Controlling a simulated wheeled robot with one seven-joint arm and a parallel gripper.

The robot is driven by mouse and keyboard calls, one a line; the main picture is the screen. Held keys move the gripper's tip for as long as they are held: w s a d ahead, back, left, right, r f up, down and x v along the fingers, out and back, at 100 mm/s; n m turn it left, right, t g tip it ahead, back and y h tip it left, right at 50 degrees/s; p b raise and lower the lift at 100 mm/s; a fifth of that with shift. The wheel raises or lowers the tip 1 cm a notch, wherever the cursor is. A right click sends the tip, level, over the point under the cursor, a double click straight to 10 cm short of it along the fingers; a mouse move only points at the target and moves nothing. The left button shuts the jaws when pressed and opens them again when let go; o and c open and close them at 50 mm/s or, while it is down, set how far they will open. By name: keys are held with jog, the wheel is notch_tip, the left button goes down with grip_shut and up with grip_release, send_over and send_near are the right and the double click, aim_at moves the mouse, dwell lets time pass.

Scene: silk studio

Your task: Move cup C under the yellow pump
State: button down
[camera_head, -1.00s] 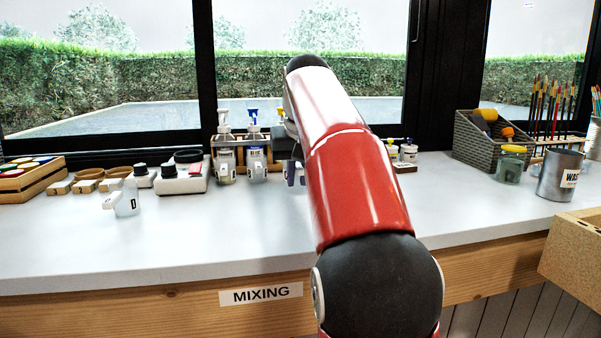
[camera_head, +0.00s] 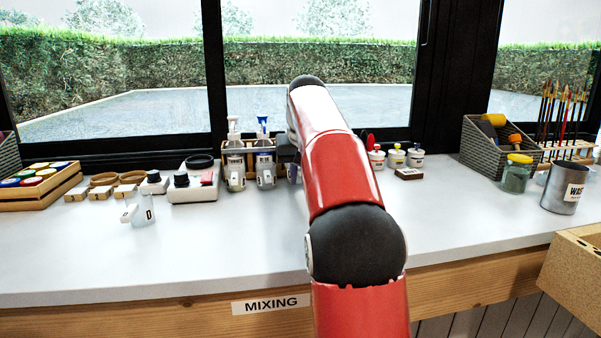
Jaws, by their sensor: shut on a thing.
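My gripper (camera_head: 291,164) is at the pump rack, right of the blue pump (camera_head: 263,150), and mostly hidden behind my red arm. It is shut, and its small pale load is barely visible; by elimination this looks like cup C, but no letter can be read. The yellow pump cannot be made out; my arm covers the rack's right part. A clear pump bottle (camera_head: 234,155) stands left of the blue one. A small cup stands in front of each of these two bottles. Cup D (camera_head: 147,212) stands apart on the open counter at the left.
Jars with coloured lids (camera_head: 397,158) and a small dark block (camera_head: 408,174) stand right of my arm. A scale (camera_head: 194,186) and paint box (camera_head: 38,190) are left. A metal can (camera_head: 563,191) and yellow-lidded jar (camera_head: 516,176) stand right. The front counter is clear.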

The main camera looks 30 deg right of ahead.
jog(key=shift+f+b, duration=0.4)
jog(key=shift+f, duration=0.2)
dwell(0.4)
jog(key=c, duration=1.3)
grip_release()
jog(key=shift+c, duration=0.2)
